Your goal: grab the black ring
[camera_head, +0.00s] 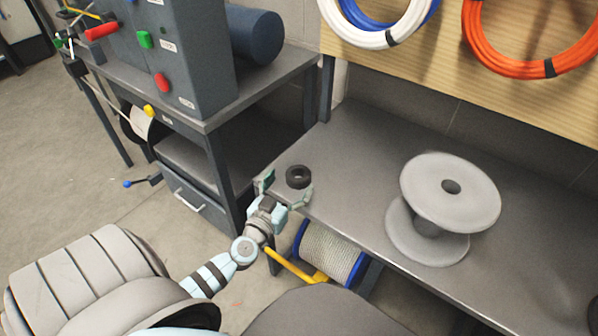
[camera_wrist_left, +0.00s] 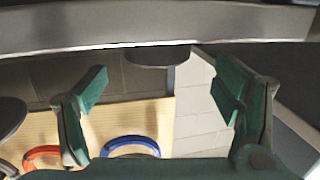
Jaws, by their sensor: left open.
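The black ring (camera_head: 298,177) is a small, thick, dark ring lying flat on the grey metal bench near its left front corner. My left gripper (camera_head: 285,191) is at that corner with its green fingers spread open and nothing held. The ring is just beyond the fingertips, roughly in line with the gap between them. In the left wrist view, which looks upside down, a dark rounded shape (camera_wrist_left: 159,56) that appears to be the ring shows at the bench edge, between the open fingers (camera_wrist_left: 168,85). My right gripper is not in view.
A large grey spool (camera_head: 432,248) stands on the bench to the right. White (camera_head: 378,40), blue and orange (camera_head: 490,60) coils hang on the wooden board behind. A machine table (camera_head: 262,90) with a grey control box stands left. The bench around the ring is clear.

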